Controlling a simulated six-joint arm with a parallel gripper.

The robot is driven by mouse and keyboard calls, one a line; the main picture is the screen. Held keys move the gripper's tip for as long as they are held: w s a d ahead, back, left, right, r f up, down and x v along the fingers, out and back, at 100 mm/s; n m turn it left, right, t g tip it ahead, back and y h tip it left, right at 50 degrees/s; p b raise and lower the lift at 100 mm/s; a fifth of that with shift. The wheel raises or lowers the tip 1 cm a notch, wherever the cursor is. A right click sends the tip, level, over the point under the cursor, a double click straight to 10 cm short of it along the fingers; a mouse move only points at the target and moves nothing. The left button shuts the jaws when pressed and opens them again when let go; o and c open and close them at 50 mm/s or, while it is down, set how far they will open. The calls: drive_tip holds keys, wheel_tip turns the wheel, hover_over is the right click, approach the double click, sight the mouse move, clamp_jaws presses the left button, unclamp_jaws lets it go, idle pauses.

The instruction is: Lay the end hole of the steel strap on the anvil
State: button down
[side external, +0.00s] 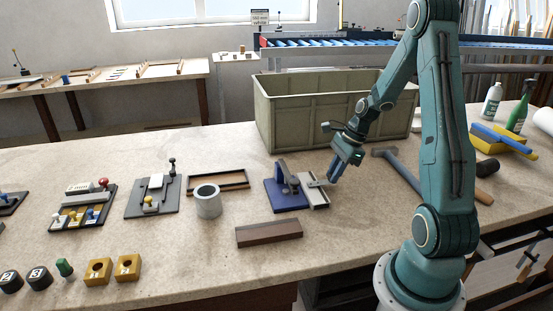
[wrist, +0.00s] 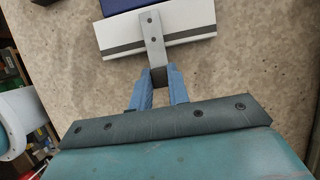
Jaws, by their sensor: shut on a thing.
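My gripper (wrist: 160,82) is shut on the near end of a grey steel strap (wrist: 152,34). A blue-based press fixture (side external: 283,200) stands beside the pale block (side external: 314,197) in the side view, with a grey lever and post. I cannot single out the anvil. My gripper (side external: 333,178) is just right of the fixture, with the strap (side external: 317,184) reaching left.
A brown bar (side external: 268,233) lies in front of the fixture. A grey cylinder (side external: 208,203) and a wooden tray (side external: 219,180) are to its left. A large olive bin (side external: 300,115) stands behind. A hammer (side external: 400,172) lies to the right.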

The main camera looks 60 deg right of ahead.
sight(305, 188)
drive_tip(key=shift+w+a, duration=2.65)
drive_tip(key=shift+f, duration=0.3)
drive_tip(key=c, duration=1.3)
unclamp_jaws()
drive_tip(key=shift+o, duration=0.2)
drive_tip(key=shift+r, duration=0.1)
drive_tip(key=v, duration=1.3)
drive_tip(key=shift+s+r, duration=0.2)
drive_tip(key=shift+r, duration=0.05)
